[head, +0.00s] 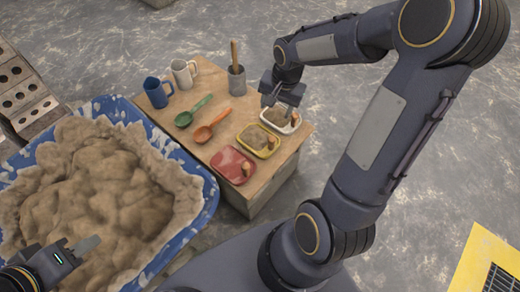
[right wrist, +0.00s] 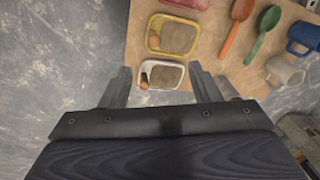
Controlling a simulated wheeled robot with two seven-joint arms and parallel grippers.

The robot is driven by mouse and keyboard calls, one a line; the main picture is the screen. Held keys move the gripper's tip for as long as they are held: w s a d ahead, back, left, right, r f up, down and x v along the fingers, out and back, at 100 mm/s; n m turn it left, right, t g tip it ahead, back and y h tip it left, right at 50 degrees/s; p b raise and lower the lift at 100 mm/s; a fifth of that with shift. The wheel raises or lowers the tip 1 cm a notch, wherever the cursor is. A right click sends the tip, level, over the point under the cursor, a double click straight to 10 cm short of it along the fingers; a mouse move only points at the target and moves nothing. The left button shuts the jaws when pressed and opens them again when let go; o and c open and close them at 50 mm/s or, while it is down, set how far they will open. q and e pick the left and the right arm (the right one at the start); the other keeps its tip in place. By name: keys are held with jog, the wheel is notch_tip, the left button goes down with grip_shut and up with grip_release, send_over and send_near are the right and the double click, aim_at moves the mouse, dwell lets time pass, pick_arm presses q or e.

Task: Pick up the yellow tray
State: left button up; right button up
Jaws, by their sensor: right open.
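The yellow tray (head: 262,157) is a small rectangular dish holding sandy mortar and a small brownish piece. It sits on the wooden bench between a red tray and a white tray, and shows in the right wrist view (right wrist: 170,54). My right gripper (head: 281,98) is open and empty, above the white tray (head: 291,131). In the right wrist view its fingers (right wrist: 160,73) stand to either side of the white tray (right wrist: 181,74), with the yellow tray just beyond. My left gripper (head: 75,248) is at the lower left by the tub; its jaw state is unclear.
The red tray (head: 226,158) lies on the near side of the yellow one. Green (head: 184,118) and orange (head: 203,133) scoops, a blue mug (head: 156,94), a white mug (head: 183,74) and a grey pot (head: 236,81) share the bench. A blue mortar tub (head: 205,205) stands left.

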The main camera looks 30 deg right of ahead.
aim_at(271, 144)
jog(key=w+f+m+b, duration=0.1)
jog(key=f, duration=0.5)
jog(key=w+d+f+m+g+b, duration=0.1)
jog(key=w+f, duration=0.1)
jog(key=f, duration=0.3)
jog(key=w+d+f+m+b, duration=0.1)
jog(key=f+b, duration=0.1)
jog(key=f, duration=0.4)
jog(key=shift+w+d+f+g+h, duration=0.1)
jog(key=shift+w+f+g+h, duration=0.1)
jog(key=shift+f+g+h, duration=0.1)
jog(key=shift+m, duration=0.4)
jog(key=f+b, duration=0.1)
jog(key=f, duration=0.6)
jog(key=f+b, duration=0.1)
jog(key=f, duration=0.3)
jog(key=shift+w+d+f+b, duration=0.3)
jog(key=shift+w+f, duration=0.05)
jog(key=shift+w, duration=0.05)
pick_arm(q)
notch_tip(271, 144, down, 8)
jog(key=shift+f, duration=0.2)
pick_arm(e)
grip_shut()
jog(key=shift+r, duration=0.1)
